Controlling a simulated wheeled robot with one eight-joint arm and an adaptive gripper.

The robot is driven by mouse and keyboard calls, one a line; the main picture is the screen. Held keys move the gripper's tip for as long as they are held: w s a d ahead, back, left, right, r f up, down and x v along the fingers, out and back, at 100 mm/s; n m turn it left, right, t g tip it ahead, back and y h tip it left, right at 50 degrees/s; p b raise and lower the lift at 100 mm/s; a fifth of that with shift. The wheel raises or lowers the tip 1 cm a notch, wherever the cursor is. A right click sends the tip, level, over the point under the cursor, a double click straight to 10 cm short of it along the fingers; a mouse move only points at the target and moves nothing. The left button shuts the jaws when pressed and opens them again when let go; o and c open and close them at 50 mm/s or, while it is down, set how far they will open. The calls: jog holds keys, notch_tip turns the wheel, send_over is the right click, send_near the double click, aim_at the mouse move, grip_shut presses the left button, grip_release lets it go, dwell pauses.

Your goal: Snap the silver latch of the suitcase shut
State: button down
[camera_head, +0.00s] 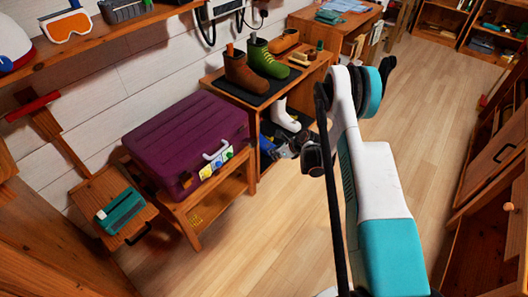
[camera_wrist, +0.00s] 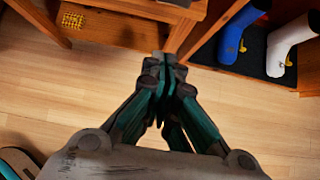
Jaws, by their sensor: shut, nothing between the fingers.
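A closed purple suitcase (camera_head: 185,135) lies flat on a low wooden bench (camera_head: 207,196) against the wall in the head view. Its front side carries a pale grey handle (camera_head: 215,152) and several colourful stickers. The silver latch is too small to make out for certain on that front side. My gripper (camera_head: 279,149) is to the right of the suitcase, apart from it, and partly lost against the shelf behind. In the wrist view my gripper (camera_wrist: 166,62) has its fingers together and empty, above the floor. The suitcase is not in the wrist view.
A boot shelf (camera_head: 318,67) stands right of the suitcase, holding boots above and below. A white boot (camera_wrist: 292,42) and a blue boot (camera_wrist: 236,35) show in the wrist view. A stool with a teal object (camera_head: 120,212) stands left. Wooden floor (camera_head: 275,240) in front is clear.

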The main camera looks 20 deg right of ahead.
aim_at(249, 143)
jog(key=b+x, duration=0.4)
jog(key=x, duration=0.6)
jog(key=shift+w+a+r+b, duration=0.15)
jog(key=shift+w+a+r, duration=0.1)
jog(key=shift+r, duration=0.35)
jog(key=shift+w+a+r+b, duration=0.15)
jog(key=shift+w+r, duration=0.1)
jog(key=shift+r, duration=0.35)
jog(key=shift+w+a+r+b, duration=0.15)
jog(key=shift+w+a+r, duration=0.1)
jog(key=shift+r, duration=0.4)
